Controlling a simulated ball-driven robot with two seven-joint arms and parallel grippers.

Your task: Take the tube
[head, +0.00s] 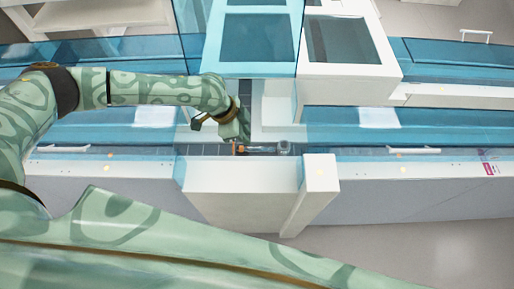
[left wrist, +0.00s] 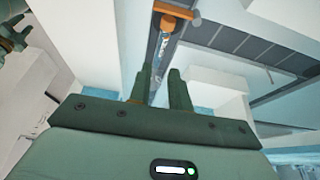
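The tube is a slim clear tube (left wrist: 163,45) with an orange cap (left wrist: 177,11) in the left wrist view. It lies along a dark track, just beyond my left fingertips and in line with the gap between them. In the head view the orange cap (head: 240,149) is a small spot at the track's near end. My left gripper (left wrist: 161,70) has its two fingers apart with nothing visibly clamped. In the head view the left gripper (head: 238,138) points down at the track beside the orange cap. Whether the fingers touch the tube cannot be told. My right gripper does not show.
A grey cylindrical piece (head: 284,148) sits to the right of the orange cap. A white housing (head: 240,190) stands in front of the track. A white box with dark windows (head: 350,55) and blue clear covers (head: 450,125) flank the area.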

